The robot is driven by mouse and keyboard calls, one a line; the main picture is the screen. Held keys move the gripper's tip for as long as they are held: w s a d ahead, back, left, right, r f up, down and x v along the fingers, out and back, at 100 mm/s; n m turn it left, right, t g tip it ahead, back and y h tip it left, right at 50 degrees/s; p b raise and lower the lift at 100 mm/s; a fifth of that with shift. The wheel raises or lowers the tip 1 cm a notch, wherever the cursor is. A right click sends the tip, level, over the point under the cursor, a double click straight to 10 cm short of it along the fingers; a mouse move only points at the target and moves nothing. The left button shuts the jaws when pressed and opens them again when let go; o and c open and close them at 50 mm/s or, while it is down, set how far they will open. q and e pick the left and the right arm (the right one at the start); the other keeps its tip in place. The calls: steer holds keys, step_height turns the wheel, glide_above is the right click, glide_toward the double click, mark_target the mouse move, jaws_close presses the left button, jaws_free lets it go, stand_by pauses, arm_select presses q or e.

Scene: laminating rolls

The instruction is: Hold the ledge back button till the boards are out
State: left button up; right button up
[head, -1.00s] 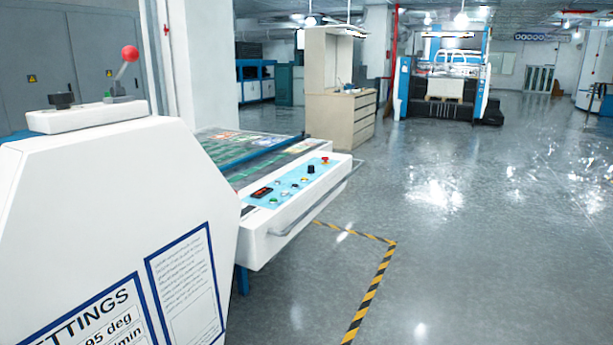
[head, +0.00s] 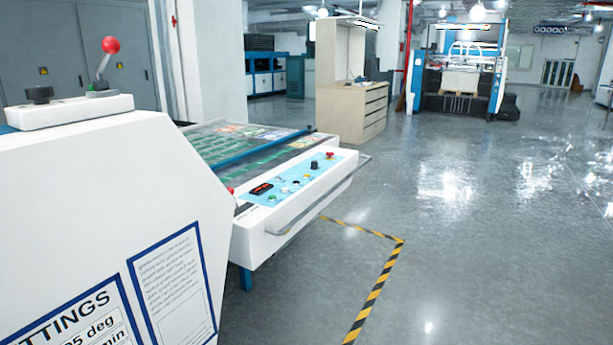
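The laminating machine's white housing (head: 95,210) fills the left of the head view. Beyond it, a light blue control panel (head: 296,183) on the side of the outfeed table carries several small buttons, a black knob (head: 314,166), a red button (head: 330,155) and a dark display with red digits (head: 261,189). I cannot tell which one is the ledge back button. Boards with green and coloured prints (head: 240,148) lie on the table behind the panel, by a blue bar (head: 262,150). Neither gripper is in view.
A red-knobbed lever (head: 110,46) stands on top of the housing. A metal rail (head: 310,207) runs along the table's front. Yellow-black floor tape (head: 376,290) marks a corner. Open grey floor (head: 480,240) lies to the right, with a beige cabinet (head: 352,112) behind.

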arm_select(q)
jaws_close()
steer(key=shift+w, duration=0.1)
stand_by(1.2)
